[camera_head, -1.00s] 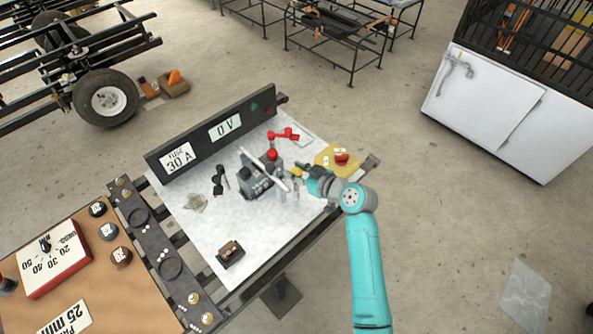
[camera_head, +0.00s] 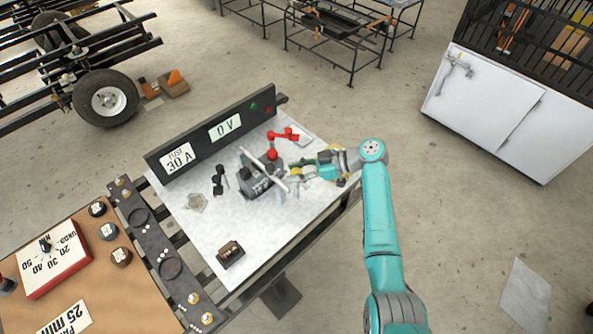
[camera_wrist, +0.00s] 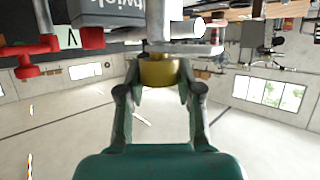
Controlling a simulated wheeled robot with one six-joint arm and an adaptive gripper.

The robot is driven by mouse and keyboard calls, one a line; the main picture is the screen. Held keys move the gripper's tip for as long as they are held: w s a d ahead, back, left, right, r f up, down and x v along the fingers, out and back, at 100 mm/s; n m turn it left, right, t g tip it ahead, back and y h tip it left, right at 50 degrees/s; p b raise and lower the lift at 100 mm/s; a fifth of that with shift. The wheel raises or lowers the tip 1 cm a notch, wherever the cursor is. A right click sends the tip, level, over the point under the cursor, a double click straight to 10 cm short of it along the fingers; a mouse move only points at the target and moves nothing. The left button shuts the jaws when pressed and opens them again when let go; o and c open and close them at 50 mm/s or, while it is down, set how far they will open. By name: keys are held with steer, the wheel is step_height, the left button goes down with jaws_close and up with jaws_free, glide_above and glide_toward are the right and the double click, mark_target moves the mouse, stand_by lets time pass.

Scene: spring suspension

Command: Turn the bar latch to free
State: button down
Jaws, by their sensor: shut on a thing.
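A dark grey battery-like box (camera_head: 254,184) stands on the white table top, with a pale bar (camera_head: 270,172) lying slantwise across it. In the wrist view the box (camera_wrist: 105,12) is at the top edge, with a pale vertical part beside it. My gripper (camera_head: 298,172) is at the right side of the box, close to the bar's near end. In the wrist view my gripper (camera_wrist: 160,82) is shut on a short brass-coloured cylinder (camera_wrist: 159,71) just under a pale plate. Whether this cylinder belongs to the bar latch, I cannot tell.
A red clamp (camera_head: 283,134) stands behind the box, and a small black clamp (camera_head: 218,180) stands to its left. A brown block (camera_head: 230,253) lies in front. The front table top is mostly clear.

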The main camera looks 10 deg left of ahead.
steer(key=shift+f, duration=0.15)
stand_by(0.4)
steer(key=c, duration=0.7)
jaws_free()
steer(key=shift+c, duration=0.2)
steer(key=v, duration=1.2)
steer(key=shift+w, duration=0.2)
